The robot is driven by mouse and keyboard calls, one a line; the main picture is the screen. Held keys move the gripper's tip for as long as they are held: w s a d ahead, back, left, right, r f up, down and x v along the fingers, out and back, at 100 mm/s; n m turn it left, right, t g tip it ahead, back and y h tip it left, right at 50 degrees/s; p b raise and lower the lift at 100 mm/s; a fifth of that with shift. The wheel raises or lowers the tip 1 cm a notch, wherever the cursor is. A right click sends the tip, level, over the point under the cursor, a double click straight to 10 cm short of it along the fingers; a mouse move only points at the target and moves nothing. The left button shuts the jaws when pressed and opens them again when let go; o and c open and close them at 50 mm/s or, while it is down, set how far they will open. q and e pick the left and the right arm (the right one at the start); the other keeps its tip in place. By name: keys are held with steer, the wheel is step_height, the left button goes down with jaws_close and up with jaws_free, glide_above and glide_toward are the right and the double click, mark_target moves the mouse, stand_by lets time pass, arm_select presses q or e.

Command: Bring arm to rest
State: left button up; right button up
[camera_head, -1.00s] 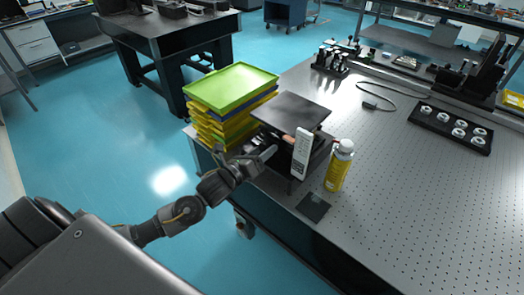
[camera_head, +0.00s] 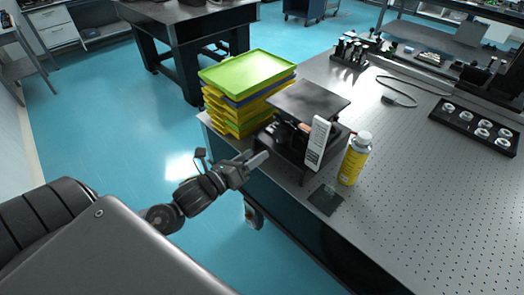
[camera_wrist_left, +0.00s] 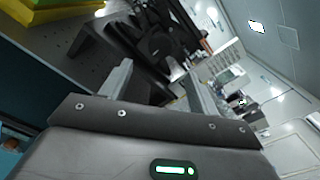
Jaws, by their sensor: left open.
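My left arm comes in from the left in the head view. Its gripper (camera_head: 254,164) is open and empty, just off the near-left edge of the perforated optical table (camera_head: 420,190). It is apart from the black stand (camera_head: 310,100) with a flat top plate, which stands on the table just beyond it. In the left wrist view the two fingers of the gripper (camera_wrist_left: 158,88) stand wide apart with nothing between them. The dark stand shows beyond them. My right gripper is not in view.
Stacked green and yellow trays (camera_head: 247,75) stand left of the stand. A white remote (camera_head: 318,143) leans at the stand's front. A yellow bottle (camera_head: 354,160) and a small dark plate (camera_head: 325,199) are nearby. Blue floor (camera_head: 120,120) is open left of the table.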

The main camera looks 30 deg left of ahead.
arm_select(q)
steer(key=shift+s+a, duration=0.1)
steer(key=shift+s, duration=0.3)
stand_by(0.3)
